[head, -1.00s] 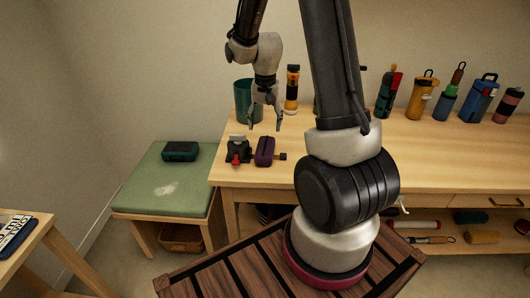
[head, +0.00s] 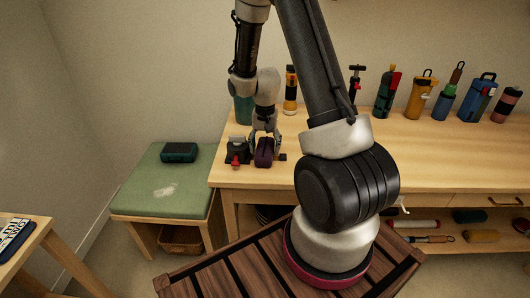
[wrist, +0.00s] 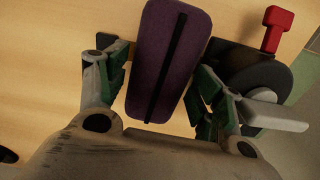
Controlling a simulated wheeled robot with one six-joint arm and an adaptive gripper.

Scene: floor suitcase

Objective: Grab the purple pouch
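The purple pouch (head: 264,153) lies on the wooden table near its left front corner. It is dark purple with a black strip along its top, seen in the wrist view (wrist: 165,60). My gripper (head: 264,138) is low over the pouch, pointing down. In the wrist view my gripper (wrist: 160,100) has one finger on each side of the pouch's near part. The fingers are apart, with a small gap showing on the left; on the right the finger is very close to the pouch, and I cannot tell if it touches.
A black clamp-like tool with a red handle (head: 236,158) stands just left of the pouch; it also shows close to the right finger in the wrist view (wrist: 277,28). A teal cup (head: 243,108) and an orange flashlight (head: 291,90) stand behind. The tabletop (head: 420,150) to the right is clear.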

